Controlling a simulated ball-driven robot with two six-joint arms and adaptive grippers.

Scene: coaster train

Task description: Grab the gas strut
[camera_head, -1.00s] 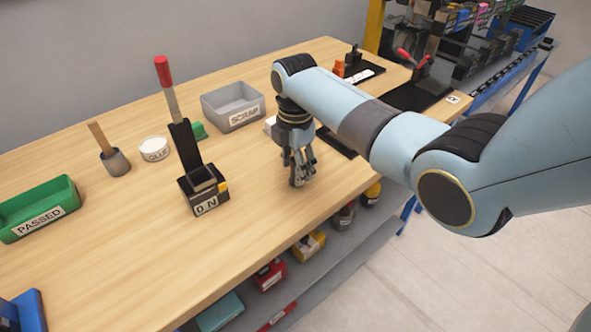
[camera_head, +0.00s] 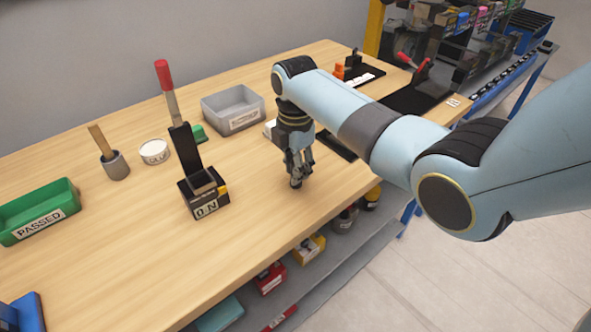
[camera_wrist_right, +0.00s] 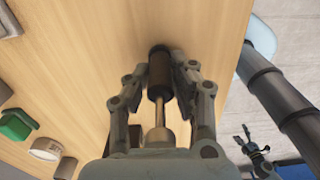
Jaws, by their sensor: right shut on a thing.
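My right gripper (camera_head: 297,180) points down over the wooden workbench (camera_head: 130,230), near its front edge. In the right wrist view, my right gripper (camera_wrist_right: 165,72) is shut on the gas strut (camera_wrist_right: 159,82), a dark cylinder with a thinner brass-coloured rod. The strut lies between the two fingers, lengthwise along the view. In the head view the fingers hide most of the strut, and only a small dark end shows below them. I cannot tell whether it touches the bench. My left gripper is not in the head view.
A lever fixture (camera_head: 203,203) with a red handle and an ON label stands left of the gripper. A grey scrap bin (camera_head: 233,108), a white glue tub (camera_head: 154,152), a grey cup (camera_head: 116,165) and a green PASSED tray (camera_head: 40,212) stand on the bench.

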